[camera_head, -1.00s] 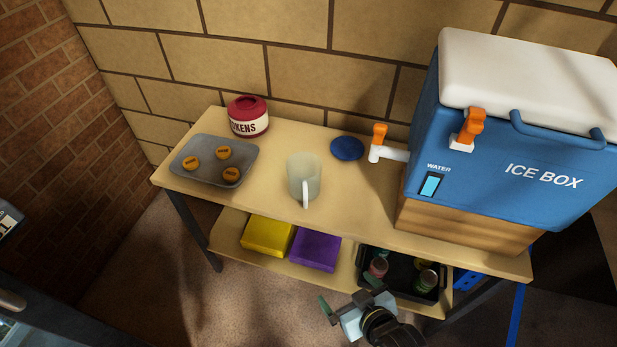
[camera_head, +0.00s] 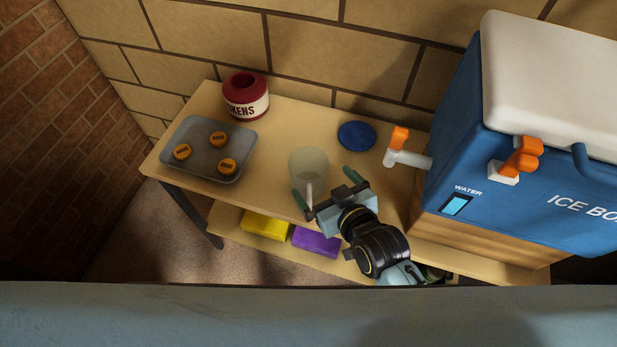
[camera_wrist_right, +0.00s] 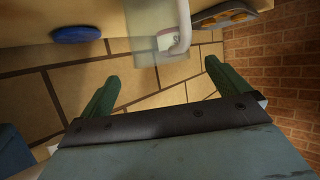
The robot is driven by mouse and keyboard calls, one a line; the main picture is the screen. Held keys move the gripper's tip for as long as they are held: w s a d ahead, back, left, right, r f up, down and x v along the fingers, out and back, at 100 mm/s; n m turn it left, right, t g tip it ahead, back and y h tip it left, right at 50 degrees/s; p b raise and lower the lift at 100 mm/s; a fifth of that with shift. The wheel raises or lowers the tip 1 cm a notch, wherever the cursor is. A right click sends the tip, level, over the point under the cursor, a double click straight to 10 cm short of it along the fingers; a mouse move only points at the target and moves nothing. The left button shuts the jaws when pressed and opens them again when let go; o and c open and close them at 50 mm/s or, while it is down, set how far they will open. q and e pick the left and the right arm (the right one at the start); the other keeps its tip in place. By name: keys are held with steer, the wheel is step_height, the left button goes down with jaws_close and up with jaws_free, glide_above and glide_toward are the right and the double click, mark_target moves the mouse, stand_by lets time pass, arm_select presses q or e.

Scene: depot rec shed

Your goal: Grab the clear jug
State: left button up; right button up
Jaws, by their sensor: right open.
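The clear jug (camera_head: 309,163) stands upright on the table top, its handle toward me. My right gripper (camera_head: 324,187) is open at the near side of the jug, its green fingers pointing at it and spread to either side of the handle. In the right wrist view, the jug (camera_wrist_right: 147,32) and its pale handle lie beyond the open fingertips (camera_wrist_right: 160,72), with nothing held between them. Whether a finger touches the jug I cannot tell. My left gripper is not in view.
The table (camera_head: 272,113) also bears a grey tray (camera_head: 203,135) with three orange-brown tokens, a red-and-white pot (camera_head: 246,97) and a blue disc (camera_head: 357,135). A blue ice box (camera_head: 540,170) with orange-handled taps stands right. Yellow (camera_head: 265,225) and purple (camera_head: 316,242) boxes sit below.

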mark_target(300, 155)
steer(key=shift+x, duration=0.8)
steer(key=shift+w+a+f, duration=0.1)
steer(key=shift+w+f, duration=0.05)
steer(key=shift+w, duration=0.15)
steer(key=shift+w+a, duration=0.1)
steer(key=shift+w, duration=0.05)
steer(key=x, duration=0.2)
steer(key=b+x, duration=0.1)
steer(key=x, duration=0.1)
steer(key=shift+w+a, duration=0.15)
steer(key=shift+w, duration=0.15)
steer(key=shift+w+a, duration=0.1)
steer(key=shift+w, duration=0.05)
steer(key=shift+c, duration=0.3)
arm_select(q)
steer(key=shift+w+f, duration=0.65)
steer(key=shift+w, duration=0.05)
arm_select(e)
steer(key=c, duration=1.3)
